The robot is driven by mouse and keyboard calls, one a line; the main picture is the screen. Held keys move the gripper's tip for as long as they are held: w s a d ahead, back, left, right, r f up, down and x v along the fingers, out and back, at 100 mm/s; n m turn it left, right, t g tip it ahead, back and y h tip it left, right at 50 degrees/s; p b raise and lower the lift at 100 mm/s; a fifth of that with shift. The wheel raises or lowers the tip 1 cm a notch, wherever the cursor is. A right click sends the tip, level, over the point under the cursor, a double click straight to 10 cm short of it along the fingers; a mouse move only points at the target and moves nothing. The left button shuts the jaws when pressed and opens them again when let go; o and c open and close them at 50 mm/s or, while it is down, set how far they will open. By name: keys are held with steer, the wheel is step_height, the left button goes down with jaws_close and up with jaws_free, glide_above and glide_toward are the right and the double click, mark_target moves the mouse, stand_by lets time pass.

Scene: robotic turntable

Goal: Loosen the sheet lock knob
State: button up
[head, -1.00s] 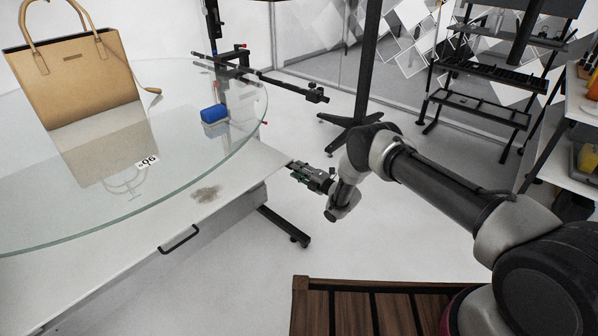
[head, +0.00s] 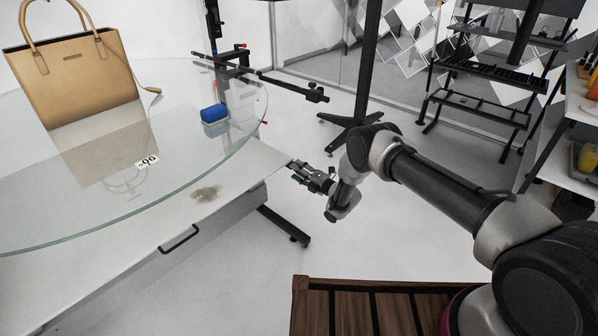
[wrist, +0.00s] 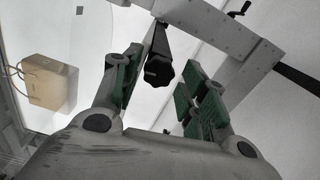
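A black faceted knob (wrist: 158,72) on a dark shaft shows in the wrist view, near the middle. I take it for the sheet lock knob; I cannot make it out in the head view. My gripper (wrist: 162,76) is open, with green-padded fingers on the left and right of the knob. The knob appears between them, with a visible gap on each side; I cannot tell how deep it sits. In the head view my gripper (head: 302,172) is beside the right corner of the white table under the glass.
A white beam (wrist: 215,25) passes close above the fingers in the wrist view. Shelves (head: 575,105) stand at right.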

steer(key=shift+r, duration=0.1)
steer(key=v, duration=1.2)
